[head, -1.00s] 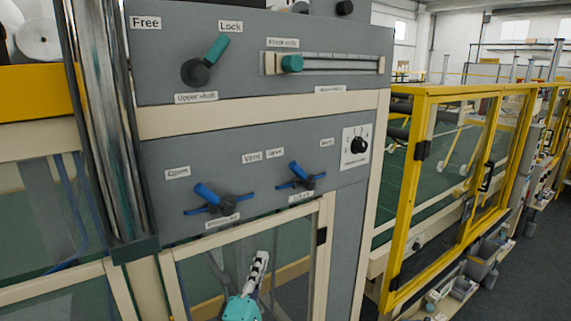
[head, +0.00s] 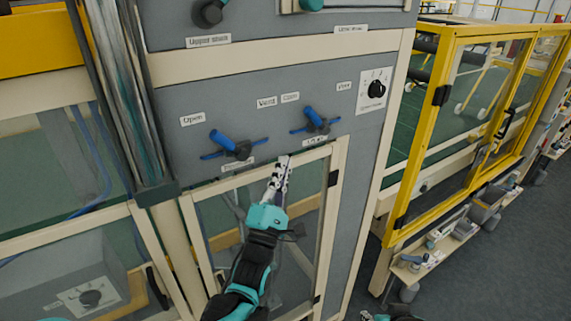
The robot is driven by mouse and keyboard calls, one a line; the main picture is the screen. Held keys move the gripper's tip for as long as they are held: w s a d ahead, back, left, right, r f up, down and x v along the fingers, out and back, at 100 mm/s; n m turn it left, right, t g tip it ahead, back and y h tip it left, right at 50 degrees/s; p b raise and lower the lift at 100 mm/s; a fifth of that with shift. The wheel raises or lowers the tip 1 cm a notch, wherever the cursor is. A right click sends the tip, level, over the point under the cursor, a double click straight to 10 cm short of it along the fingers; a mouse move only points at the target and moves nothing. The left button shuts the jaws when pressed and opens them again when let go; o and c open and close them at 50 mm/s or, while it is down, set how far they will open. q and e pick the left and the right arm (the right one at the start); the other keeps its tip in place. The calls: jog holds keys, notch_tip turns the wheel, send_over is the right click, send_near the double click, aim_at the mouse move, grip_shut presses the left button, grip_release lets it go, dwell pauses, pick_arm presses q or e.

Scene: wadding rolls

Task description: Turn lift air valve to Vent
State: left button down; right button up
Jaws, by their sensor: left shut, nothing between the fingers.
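Two valves with blue handles sit on the grey panel: a left valve (head: 238,147) and a right valve (head: 316,122). Each blue grip tilts up and left from its dark hub, toward the Open side. An Open label (head: 192,119) is left of the left valve; a Vent label (head: 267,102) lies between the valves. The plates under the valves are too small to read, so I cannot tell which is lift air. My left gripper (head: 282,164) points up, shut and empty, below and between the valves, apart from both.
A glazed door with a cream frame (head: 333,205) is behind my left arm. A black selector knob (head: 376,89) sits right of the valves. A metal column (head: 140,100) stands at left. A yellow-framed guard (head: 415,150) stands at right.

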aim_at(315, 120)
pick_arm(q)
jog(key=p+x, duration=0.1)
jog(key=x, duration=0.6)
jog(key=shift+w+d+r, duration=0.15)
jog(key=shift+w+r, duration=0.05)
jog(key=d+r, duration=0.2)
jog(key=shift+w+d, duration=0.35)
jog(key=shift+w, duration=0.05)
jog(key=shift+r, duration=0.1)
jog(key=shift+r+p, duration=0.3)
jog(key=shift+p, duration=0.3)
